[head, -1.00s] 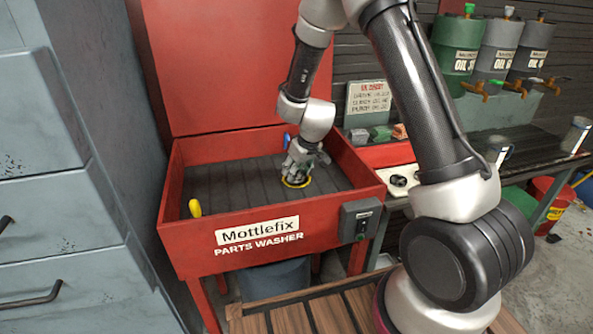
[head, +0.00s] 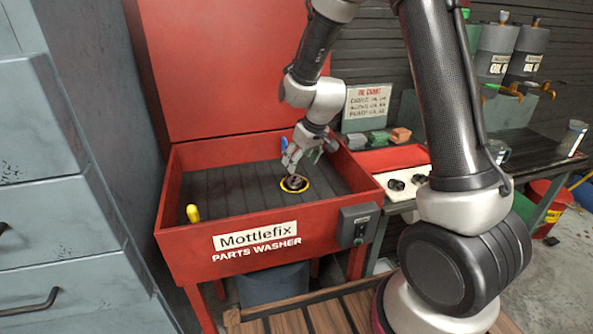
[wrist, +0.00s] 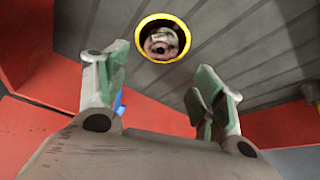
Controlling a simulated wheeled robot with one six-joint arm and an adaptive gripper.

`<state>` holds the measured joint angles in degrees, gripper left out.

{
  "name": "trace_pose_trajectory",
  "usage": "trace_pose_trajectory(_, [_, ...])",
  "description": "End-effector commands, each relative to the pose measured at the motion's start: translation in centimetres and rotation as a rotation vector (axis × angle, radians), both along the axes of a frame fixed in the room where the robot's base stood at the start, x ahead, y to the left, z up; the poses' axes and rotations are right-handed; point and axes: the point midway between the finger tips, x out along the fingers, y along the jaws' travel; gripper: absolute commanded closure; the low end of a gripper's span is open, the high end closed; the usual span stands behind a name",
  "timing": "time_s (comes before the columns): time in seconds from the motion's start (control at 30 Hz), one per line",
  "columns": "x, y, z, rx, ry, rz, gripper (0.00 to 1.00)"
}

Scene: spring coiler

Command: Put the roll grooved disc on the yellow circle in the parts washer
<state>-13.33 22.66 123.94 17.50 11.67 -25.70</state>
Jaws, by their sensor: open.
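The roll grooved disc (head: 294,183) is dark and round and sits inside the yellow circle (head: 307,189) on the floor of the red parts washer (head: 190,245). In the wrist view the disc (wrist: 161,43) lies within the yellow ring (wrist: 138,38), with the ring showing around it. My gripper (head: 292,167) is just above and behind the disc, apart from it. In the wrist view its two green-padded fingers (wrist: 160,80) are spread wide with nothing between them.
A yellow-handled tool (head: 193,213) stands at the washer's front left, and a blue item (head: 285,143) at its back wall. A switch box (head: 360,225) is on the front right corner. Grey drawers (head: 60,200) stand close on the left. Much of the basin floor is clear.

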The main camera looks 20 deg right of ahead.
Motion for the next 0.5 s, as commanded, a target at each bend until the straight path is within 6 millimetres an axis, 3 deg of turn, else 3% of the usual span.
trace_pose_trajectory(0.1, [-0.7, -0.3, 2.0, 0.001, -0.003, 0.000, 0.33])
trace_pose_trajectory(0.43, [-1.5, -0.7, 3.9, 0.002, -0.001, -0.005, 0.33])
trace_pose_trajectory(0.5, [-2.1, -1.2, 5.1, 0.006, -0.004, -0.015, 0.33])
